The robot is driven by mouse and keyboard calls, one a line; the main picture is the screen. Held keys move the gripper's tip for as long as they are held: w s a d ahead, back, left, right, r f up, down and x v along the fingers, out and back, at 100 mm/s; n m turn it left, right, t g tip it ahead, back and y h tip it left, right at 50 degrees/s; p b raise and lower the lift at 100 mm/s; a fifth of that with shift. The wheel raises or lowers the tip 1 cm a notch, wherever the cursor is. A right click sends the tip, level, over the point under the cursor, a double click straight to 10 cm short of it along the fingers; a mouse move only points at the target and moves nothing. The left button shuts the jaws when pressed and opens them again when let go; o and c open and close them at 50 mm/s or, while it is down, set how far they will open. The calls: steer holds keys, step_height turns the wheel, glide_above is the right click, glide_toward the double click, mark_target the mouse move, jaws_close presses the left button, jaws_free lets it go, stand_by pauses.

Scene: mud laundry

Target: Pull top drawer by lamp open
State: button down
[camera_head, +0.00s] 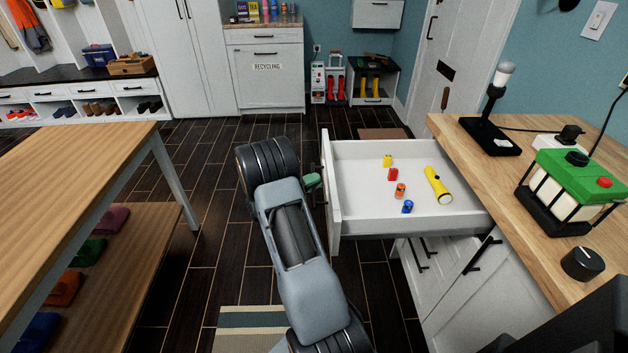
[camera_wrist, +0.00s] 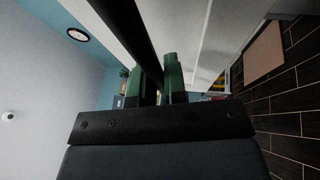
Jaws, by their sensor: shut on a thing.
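The top drawer (camera_head: 350,184) under the wooden counter by the lamp stands pulled well out to the left. Inside it lie a yellow flashlight (camera_head: 438,186) and several small coloured items, among them a blue one (camera_head: 407,207). The lamp (camera_head: 495,100), black with a white bulb, stands on the counter above. My gripper (camera_head: 313,181) is at the drawer's front face, its green fingers partly hidden by my arm. In the wrist view my gripper (camera_wrist: 160,80) is shut on the dark bar handle (camera_wrist: 133,30), which passes between the green fingers.
A green-topped lantern (camera_head: 577,175) and a black knob-like item (camera_head: 581,264) sit on the counter (camera_head: 520,195). Closed lower drawers (camera_head: 428,265) are below. A striped rug (camera_head: 250,325) lies in front.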

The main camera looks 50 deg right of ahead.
steer(key=shift+w+a, duration=0.1)
stand_by(0.3)
steer(key=c, duration=1.2)
jaws_free()
steer(key=v, duration=1.4)
